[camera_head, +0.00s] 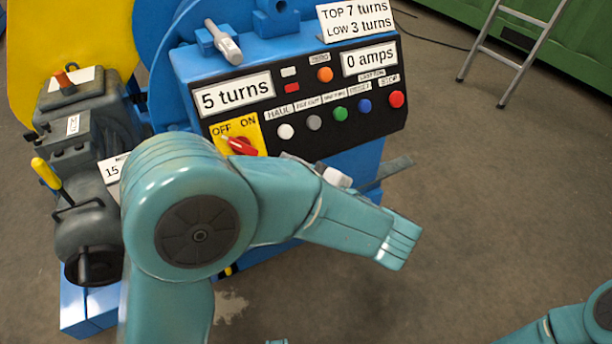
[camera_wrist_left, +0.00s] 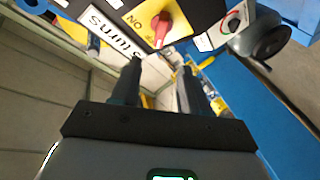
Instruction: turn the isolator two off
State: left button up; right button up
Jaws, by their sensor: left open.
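A red rotary switch (camera_head: 240,146) sits on a yellow plate (camera_head: 254,133) marked OFF and ON, at the panel's lower left. Its handle lies slanted, with a pale mark at the end toward OFF. In the left wrist view the red switch (camera_wrist_left: 163,22) shows beyond the fingertips, the picture upside down. Which isolator is number two, I cannot read. My left gripper (camera_wrist_left: 157,68) is open and empty, its two dark fingers pointing toward the panel, apart from the switch. In the head view I cannot make it out clearly behind my arm. My right gripper is out of view.
The black panel (camera_head: 378,122) carries several coloured buttons and displays reading 5 turns and 0 amps. A grey machine (camera_head: 92,140) with a yellow-handled lever stands to the left. A second dial (camera_wrist_left: 233,21) shows in the wrist view. A ladder stands back right; the right floor is clear.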

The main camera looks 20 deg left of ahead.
pick_arm(q)
jog(key=v, duration=0.5)
jog(key=shift+p, duration=0.35)
